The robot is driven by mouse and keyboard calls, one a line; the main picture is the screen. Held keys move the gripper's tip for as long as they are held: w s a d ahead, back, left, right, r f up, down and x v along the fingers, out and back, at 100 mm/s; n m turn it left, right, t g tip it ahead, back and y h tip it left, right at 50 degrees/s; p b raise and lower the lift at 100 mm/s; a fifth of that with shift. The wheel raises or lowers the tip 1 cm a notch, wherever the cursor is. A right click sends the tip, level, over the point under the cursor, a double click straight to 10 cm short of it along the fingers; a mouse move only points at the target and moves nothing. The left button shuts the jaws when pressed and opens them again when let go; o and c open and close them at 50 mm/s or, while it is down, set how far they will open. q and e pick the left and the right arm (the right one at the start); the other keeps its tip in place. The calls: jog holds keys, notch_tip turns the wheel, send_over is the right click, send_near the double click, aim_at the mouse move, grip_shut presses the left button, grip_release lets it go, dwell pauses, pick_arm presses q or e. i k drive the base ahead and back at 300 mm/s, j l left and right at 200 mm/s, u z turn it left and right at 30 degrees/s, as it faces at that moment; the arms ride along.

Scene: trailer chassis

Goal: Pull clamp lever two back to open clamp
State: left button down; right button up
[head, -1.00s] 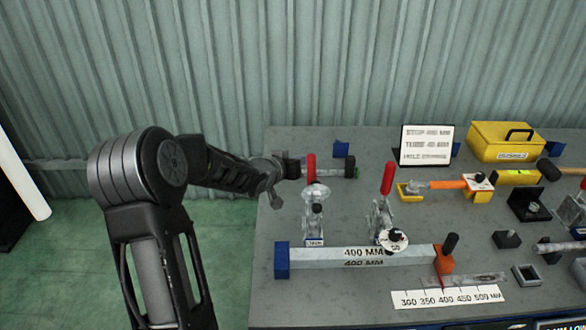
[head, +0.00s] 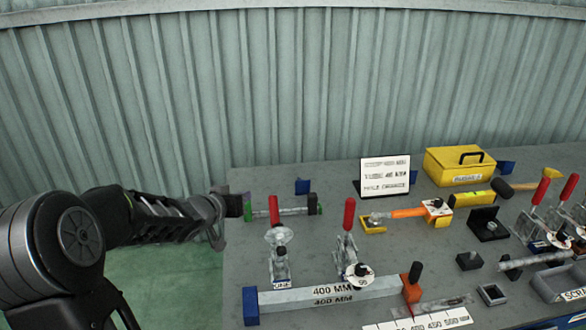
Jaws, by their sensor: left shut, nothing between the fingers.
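Two toggle clamps with upright red levers stand on the grey bench in the head view. The left one has a red lever (head: 274,211) above a small label that seems to read ONE. The second has a taller red lever (head: 349,214) and a white round tag (head: 358,276) at its base; I cannot read that tag surely. Both levers point up. My left gripper (head: 219,222) is shut and empty at the bench's left edge, left of the first clamp and apart from both levers. My right gripper is not in view.
A square tube marked 400 MM (head: 330,295) lies in front of the clamps, between a blue block (head: 251,307) and an orange stop (head: 411,289). A sign (head: 385,176) and yellow box (head: 459,166) stand behind. Two more red levers (head: 541,191) (head: 569,187) stand at right.

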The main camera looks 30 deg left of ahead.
aim_at(350, 203)
jog(key=k+l, duration=0.1)
jog(key=k, duration=0.4)
jog(key=k+l, duration=0.1)
jog(key=k, duration=0.4)
